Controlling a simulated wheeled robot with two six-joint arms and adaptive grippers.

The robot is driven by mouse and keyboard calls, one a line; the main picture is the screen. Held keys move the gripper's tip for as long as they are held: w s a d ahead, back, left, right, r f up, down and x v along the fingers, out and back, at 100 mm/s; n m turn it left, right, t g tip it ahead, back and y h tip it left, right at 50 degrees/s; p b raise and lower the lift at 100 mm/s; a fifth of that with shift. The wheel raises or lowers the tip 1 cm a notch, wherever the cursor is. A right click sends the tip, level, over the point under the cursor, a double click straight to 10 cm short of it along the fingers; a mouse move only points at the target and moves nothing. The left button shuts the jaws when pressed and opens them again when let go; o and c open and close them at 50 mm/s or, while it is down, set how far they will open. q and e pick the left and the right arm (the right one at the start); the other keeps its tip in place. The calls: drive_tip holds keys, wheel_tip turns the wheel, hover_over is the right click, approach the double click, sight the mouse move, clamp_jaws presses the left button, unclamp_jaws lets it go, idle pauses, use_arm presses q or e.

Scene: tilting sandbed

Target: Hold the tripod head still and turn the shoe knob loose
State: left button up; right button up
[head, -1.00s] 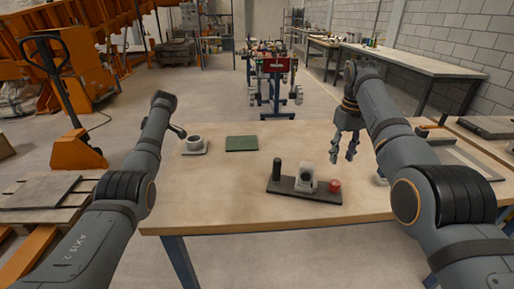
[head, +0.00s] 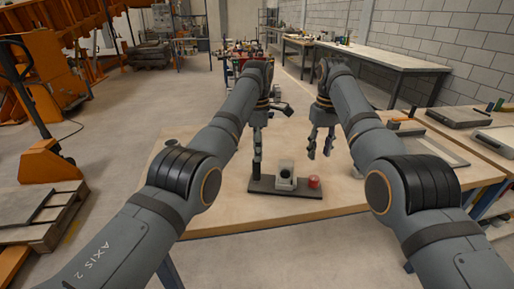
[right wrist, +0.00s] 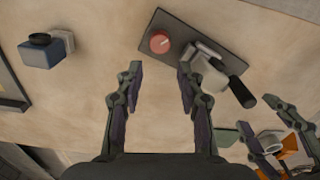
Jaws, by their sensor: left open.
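The tripod head (head: 286,176) is a pale grey block on a dark base plate (head: 305,190) on the wooden table. A black handle (head: 257,170) stands at its left and a red knob (head: 314,181) sits at its right end. My left gripper (head: 272,130) is open and spread wide above and behind the handle, seemingly apart from it. My right gripper (head: 319,152) is open and empty above and behind the red knob. In the right wrist view the red knob (right wrist: 160,42) lies ahead between my right fingertips (right wrist: 160,70), and my left gripper (right wrist: 258,113) shows near the handle (right wrist: 242,91).
A blue block with a black top (right wrist: 42,52) lies on the table beyond the right gripper's side. The table front (head: 235,215) is clear.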

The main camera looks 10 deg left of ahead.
sight(317, 180)
use_arm(q)
wheel_tip(317, 180, down, 10)
drive_tip(key=shift+f, duration=0.25)
idle(0.3)
